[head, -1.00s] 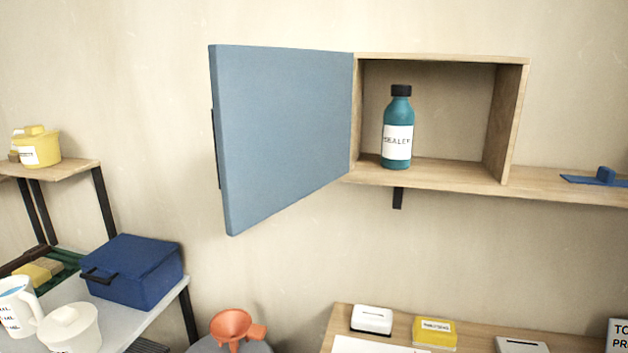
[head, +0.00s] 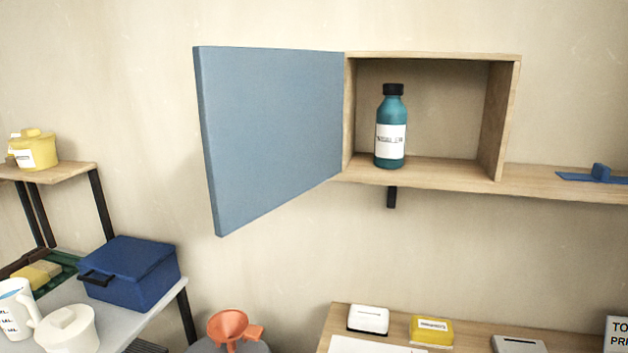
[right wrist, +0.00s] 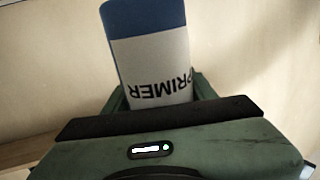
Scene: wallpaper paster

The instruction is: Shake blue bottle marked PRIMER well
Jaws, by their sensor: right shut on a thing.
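In the right wrist view, the blue bottle marked PRIMER (right wrist: 148,58) is held in my right gripper (right wrist: 160,98). Its white label reads PRIMER upside down in that view, and a blue band shows above the label. The green jaws are shut on it from both sides. The rest of the bottle is out of frame or hidden behind the gripper body. Neither the PRIMER bottle nor either gripper shows in the head view.
A teal bottle with a white label (head: 391,141) stands in the open wooden cabinet (head: 500,120). Its blue door (head: 270,135) swings out to the left. Below are a blue box (head: 132,273), an orange funnel (head: 229,325) and a wooden table (head: 343,317).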

